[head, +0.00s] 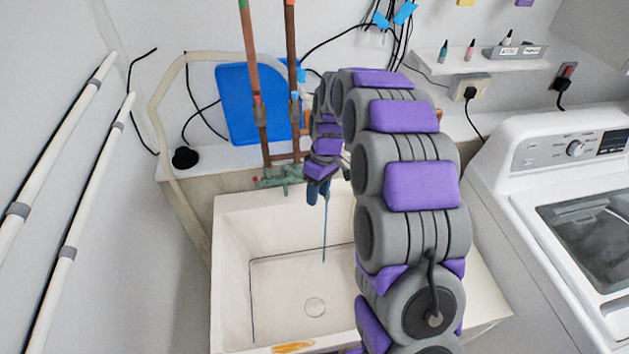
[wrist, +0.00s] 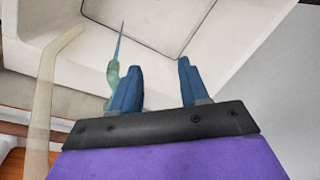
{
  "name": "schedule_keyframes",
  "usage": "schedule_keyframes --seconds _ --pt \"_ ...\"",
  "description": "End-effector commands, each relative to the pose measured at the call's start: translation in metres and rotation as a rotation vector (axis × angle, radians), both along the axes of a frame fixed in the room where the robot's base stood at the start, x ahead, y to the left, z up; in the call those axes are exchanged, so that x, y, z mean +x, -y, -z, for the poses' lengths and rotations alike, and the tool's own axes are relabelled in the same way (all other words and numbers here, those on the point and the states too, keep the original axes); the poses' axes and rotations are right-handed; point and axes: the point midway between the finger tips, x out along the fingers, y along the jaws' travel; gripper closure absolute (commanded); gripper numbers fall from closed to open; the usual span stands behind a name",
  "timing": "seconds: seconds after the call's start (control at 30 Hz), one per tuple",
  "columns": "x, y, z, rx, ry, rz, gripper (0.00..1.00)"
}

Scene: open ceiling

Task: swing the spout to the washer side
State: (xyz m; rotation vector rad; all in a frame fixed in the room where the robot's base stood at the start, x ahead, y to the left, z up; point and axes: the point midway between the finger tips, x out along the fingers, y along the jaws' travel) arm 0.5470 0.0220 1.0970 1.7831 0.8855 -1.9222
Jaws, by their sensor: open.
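The greenish tap (head: 283,174) is at the back wall of the white sink (head: 228,270) in the head view. Its spout (wrist: 112,76) shows in the wrist view, just left of my left finger and partly hidden by it. A thin blue stream runs from the spout down into the sink. My gripper (head: 318,192) is open, over the back of the sink by the tap, fingers pointing down. In the wrist view my gripper (wrist: 157,75) has an empty gap, with the spout outside it; I cannot tell whether finger and spout touch. The white washer (head: 510,185) stands to the right.
Copper pipes (head: 291,80) rise above the tap, before a blue panel (head: 235,105). A pale hose (head: 165,95) loops down at the left. A shelf (head: 475,62) with small bottles hangs above the washer. The sink basin is otherwise clear.

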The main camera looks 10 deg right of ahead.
Motion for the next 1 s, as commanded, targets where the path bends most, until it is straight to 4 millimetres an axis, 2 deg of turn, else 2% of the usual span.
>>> schedule_keyframes --seconds 0.1,0.4,0.6,1.0 --pt "-0.018 0.001 -0.003 0.000 -0.003 0.000 0.55" --pt "-0.050 0.002 -0.006 0.001 0.000 0.001 0.55" --pt "-0.058 0.002 -0.006 0.000 -0.001 0.000 0.55" --pt "-0.058 0.002 -0.005 0.000 -0.001 0.000 0.55"
